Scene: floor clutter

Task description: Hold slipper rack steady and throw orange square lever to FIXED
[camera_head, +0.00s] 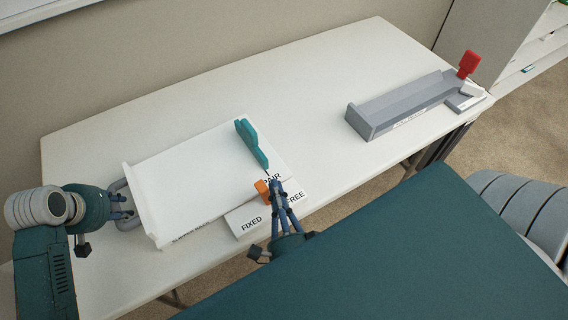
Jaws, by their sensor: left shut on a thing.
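The white slipper rack (190,185) lies on the table at left, with a grey loop handle (127,222) at its left end. My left gripper (128,206) is shut on that handle. The orange square lever (262,188) stands at the rack's right front, above a white plate (272,214) marked FIXED on the left and FREE on the right. My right gripper (275,184) has its fingers together just right of the lever, at its side. The fingers partly cover the plate's lettering; whether they touch the lever is hard to tell.
A teal upright piece (252,144) stands at the rack's right end. A grey tray (405,104) with a red square lever (469,64) sits at the table's right end. The table (300,85) is clear between and behind them. A shelf unit stands at far right.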

